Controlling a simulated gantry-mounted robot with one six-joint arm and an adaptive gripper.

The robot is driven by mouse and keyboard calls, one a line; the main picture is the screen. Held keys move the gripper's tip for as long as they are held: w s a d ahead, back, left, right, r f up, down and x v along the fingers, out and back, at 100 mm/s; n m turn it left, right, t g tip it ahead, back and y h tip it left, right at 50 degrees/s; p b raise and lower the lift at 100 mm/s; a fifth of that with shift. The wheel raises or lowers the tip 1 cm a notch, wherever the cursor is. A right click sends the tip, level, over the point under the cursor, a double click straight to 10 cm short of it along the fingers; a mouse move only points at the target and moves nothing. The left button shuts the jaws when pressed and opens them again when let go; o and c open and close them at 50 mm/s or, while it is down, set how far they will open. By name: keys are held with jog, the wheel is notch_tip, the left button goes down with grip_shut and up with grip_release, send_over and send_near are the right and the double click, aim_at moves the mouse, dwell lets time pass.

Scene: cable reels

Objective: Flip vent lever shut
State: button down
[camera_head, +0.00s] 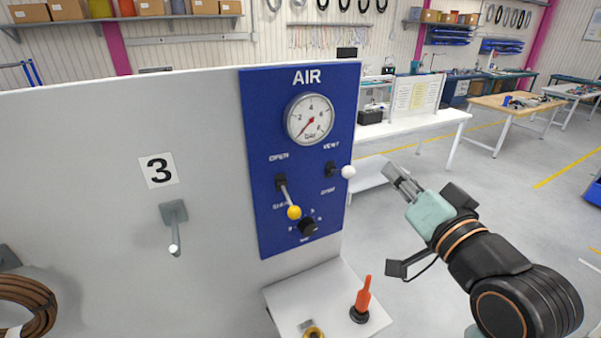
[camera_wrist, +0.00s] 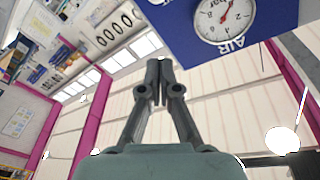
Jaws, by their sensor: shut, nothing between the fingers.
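The vent lever (camera_head: 348,172) has a white ball knob and sits on the right side of the blue AIR panel (camera_head: 256,150). It sticks out toward the right, about level in the picture, from a dark pivot. The label above it reads VENT; the one below is too blurred to read surely. My gripper (camera_head: 392,172) is shut and empty. In the head view it appears to the right of the white knob with a gap between. In the wrist view, the shut fingertips (camera_wrist: 159,64) show beside the upside-down panel (camera_wrist: 180,30); the lever is not visible there.
A yellow-knobbed lever (camera_head: 294,212) and a black dial (camera_head: 307,227) sit lower on the panel, below the pressure gauge (camera_head: 310,119). An orange-handled tool (camera_head: 362,298) stands on the white shelf (camera_head: 330,290). Open floor lies right of the panel.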

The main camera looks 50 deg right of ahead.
jog(key=shift+s, duration=0.15)
jog(key=r+p, duration=0.1)
jog(key=p, duration=0.2)
send_over(340, 171)
jog(key=s+d, duration=0.2)
jog(key=s, duration=0.2)
jog(key=a+f, duration=0.2)
jog(key=f, duration=0.1)
jog(key=shift+s+a+f, duration=0.1)
jog(key=shift+a+f, duration=0.15)
